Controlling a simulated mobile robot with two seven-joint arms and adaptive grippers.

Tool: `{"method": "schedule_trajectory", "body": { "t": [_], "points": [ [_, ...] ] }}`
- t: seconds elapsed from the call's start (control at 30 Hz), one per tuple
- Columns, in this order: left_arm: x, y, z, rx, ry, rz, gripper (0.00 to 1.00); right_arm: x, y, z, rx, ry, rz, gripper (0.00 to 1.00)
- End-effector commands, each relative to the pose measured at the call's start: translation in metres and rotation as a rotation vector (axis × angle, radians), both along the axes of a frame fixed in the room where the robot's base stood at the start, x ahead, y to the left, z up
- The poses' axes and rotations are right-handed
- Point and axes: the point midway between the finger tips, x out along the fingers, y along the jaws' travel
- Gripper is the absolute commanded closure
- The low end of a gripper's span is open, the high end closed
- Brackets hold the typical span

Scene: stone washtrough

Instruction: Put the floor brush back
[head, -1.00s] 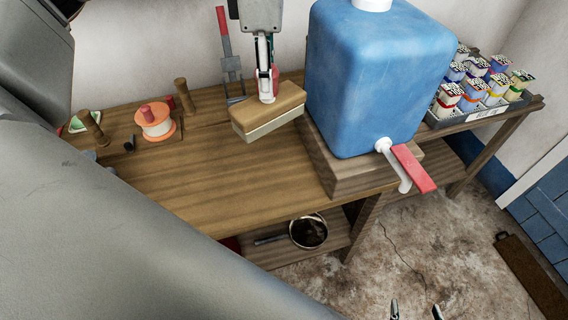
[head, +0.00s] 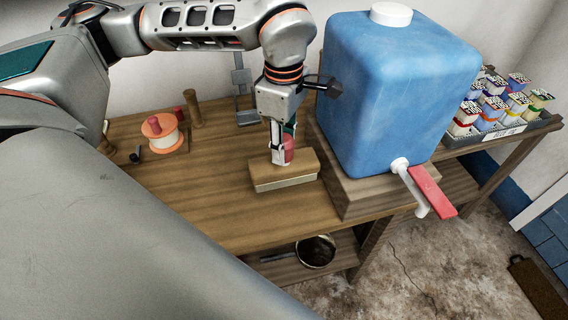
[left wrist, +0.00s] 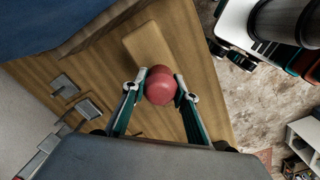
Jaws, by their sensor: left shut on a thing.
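The floor brush is a wooden block (head: 284,168) with a pale bristle underside and a red knob on top. In the head view it is low over or on the wooden bench top, left of the blue jug; I cannot tell if the bristles touch the wood. My left gripper (head: 281,158) points down from above and is shut on the red knob. In the left wrist view the round red knob (left wrist: 161,86) sits between the fingertips, with the block (left wrist: 150,50) beyond it. My right gripper is not in view.
The blue jug (head: 400,95), with a red-levered tap (head: 432,190), stands close right of the brush on a wooden base. An orange spool (head: 162,133) and wooden pegs (head: 193,108) are at left. A tray of cartons (head: 505,137) is at right. The bench front is clear.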

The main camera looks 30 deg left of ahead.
Motion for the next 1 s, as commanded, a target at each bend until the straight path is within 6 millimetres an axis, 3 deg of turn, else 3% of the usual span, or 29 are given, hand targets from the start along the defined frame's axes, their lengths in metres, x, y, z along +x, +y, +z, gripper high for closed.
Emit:
{"method": "schedule_trajectory", "body": {
  "t": [0.1, 0.27, 0.57, 0.97, 1.0],
  "points": [
    [0.000, 0.000, -0.014, -0.001, 0.000, -0.001, 1.00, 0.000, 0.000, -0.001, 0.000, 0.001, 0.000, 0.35],
    [0.001, 0.000, -0.022, -0.001, -0.002, 0.000, 1.00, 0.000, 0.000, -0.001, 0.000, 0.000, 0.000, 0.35],
    [0.000, 0.000, -0.060, 0.000, 0.001, 0.000, 1.00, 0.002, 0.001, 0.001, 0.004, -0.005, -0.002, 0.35],
    [0.000, 0.000, -0.065, -0.001, -0.002, 0.000, 1.00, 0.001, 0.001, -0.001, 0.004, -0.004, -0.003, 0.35],
    [0.000, 0.000, -0.065, 0.000, -0.001, 0.000, 0.64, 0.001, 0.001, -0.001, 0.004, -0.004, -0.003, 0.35]
  ]
}}
